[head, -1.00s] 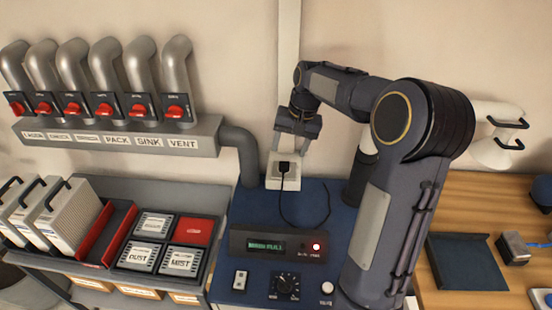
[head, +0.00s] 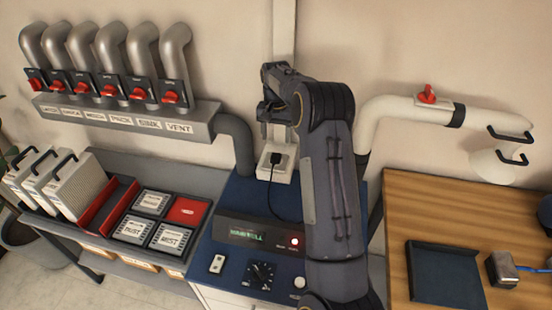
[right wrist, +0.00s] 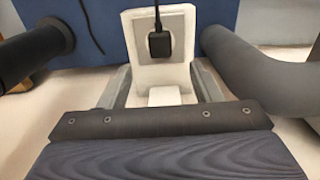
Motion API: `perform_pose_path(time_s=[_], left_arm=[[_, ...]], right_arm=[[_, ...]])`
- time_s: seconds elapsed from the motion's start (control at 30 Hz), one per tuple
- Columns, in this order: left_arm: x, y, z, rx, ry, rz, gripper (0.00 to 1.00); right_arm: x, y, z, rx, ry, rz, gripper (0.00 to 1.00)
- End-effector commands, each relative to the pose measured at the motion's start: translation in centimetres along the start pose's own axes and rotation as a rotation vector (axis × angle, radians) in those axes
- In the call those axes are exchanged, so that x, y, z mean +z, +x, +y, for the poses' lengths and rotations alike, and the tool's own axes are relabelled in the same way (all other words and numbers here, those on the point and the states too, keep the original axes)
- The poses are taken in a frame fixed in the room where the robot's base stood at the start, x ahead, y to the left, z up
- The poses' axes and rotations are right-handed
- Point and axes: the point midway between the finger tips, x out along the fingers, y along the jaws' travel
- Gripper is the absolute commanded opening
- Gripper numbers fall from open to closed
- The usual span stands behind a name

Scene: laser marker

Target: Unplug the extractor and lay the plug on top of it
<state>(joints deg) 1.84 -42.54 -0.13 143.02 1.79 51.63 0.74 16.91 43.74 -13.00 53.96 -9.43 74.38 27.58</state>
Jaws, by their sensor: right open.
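The extractor (head: 237,190) is a blue-topped cabinet with a front panel, a display that seems to end in "FULL", and a lit red lamp. A black plug (head: 276,160) sits in a white socket box (head: 265,174) at its back edge, and its black cord runs down over the blue top. The plug also shows in the right wrist view (right wrist: 158,43). My right gripper (head: 276,138) is open, above and behind the socket box. In the right wrist view its fingers lie on either side of the white box, with the plug beyond the fingertips. My left gripper is out of view.
A grey pipe (head: 237,145) rises left of the socket. A thick pale pipe (head: 390,112) runs along the wall on the right. A shelf with filter boxes (head: 150,203) stands at left, and a wooden table with a dark tray (head: 445,275) at right. The blue top is mostly clear.

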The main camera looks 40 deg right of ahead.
Motion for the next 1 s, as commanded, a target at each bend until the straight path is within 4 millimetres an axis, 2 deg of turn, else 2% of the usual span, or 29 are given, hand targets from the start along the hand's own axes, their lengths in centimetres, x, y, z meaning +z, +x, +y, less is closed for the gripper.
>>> perform_pose_path(time_s=[0.27,0.47,0.7,1.0], left_arm=[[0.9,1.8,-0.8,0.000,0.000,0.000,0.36],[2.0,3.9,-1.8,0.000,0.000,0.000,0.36],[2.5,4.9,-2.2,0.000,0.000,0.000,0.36],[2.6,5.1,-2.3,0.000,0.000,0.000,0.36]], right_arm=[[0.0,2.5,0.0,0.000,-0.001,0.000,0.58],[0.1,5.5,0.0,-0.001,-0.001,-0.001,0.58],[0.0,8.3,0.0,0.000,-0.001,-0.001,0.58],[0.0,8.9,0.0,0.000,-0.001,0.000,0.58]])
